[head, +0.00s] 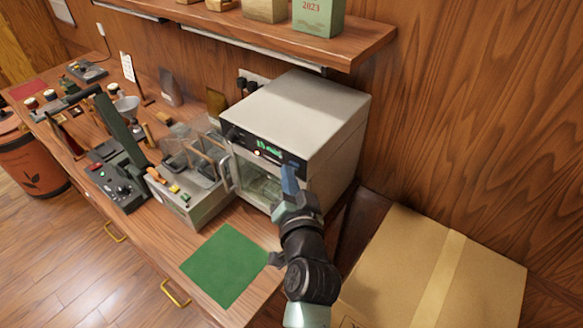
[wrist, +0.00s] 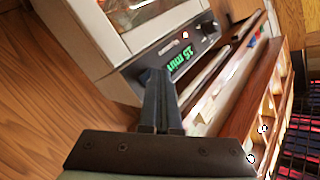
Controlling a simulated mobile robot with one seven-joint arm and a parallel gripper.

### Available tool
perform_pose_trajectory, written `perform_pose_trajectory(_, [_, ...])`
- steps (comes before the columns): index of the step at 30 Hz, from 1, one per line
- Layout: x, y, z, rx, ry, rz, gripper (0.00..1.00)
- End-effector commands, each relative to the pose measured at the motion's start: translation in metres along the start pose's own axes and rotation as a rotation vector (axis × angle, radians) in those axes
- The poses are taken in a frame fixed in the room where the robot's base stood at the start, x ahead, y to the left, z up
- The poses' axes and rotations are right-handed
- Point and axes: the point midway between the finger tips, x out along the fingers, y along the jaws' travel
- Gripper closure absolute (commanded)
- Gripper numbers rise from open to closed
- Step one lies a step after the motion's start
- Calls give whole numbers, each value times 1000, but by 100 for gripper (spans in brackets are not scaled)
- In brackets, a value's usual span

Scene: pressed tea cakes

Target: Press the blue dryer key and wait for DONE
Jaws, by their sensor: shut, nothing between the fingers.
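The dryer (head: 300,110) is a pale box with a dark front panel and a glass door, standing against the wall. A small lit lamp (head: 257,153) sits beside the display. My gripper (head: 288,170) is shut and empty, its fingertips at the right end of the panel. In the wrist view the fingertips (wrist: 158,72) overlap the panel beside the display. I cannot tell whether they touch it. No blue key is seen; the fingers may hide it.
A green mat (head: 226,264) lies on the counter in front of the dryer. A grey machine with trays (head: 190,200) stands to its left. A cardboard box (head: 430,270) is at the lower right. A wooden shelf (head: 350,45) hangs above.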

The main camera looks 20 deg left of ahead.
Motion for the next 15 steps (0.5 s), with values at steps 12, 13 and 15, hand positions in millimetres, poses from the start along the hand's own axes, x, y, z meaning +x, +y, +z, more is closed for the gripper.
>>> perform_pose_trajectory(12, [-12, -8, 7, -1, 1, 0, 100])
perform_pose_trajectory(13, [-12, -9, 8, -1, 1, 0, 100])
perform_pose_trajectory(15, [-13, -9, 9, -1, 1, 0, 100])
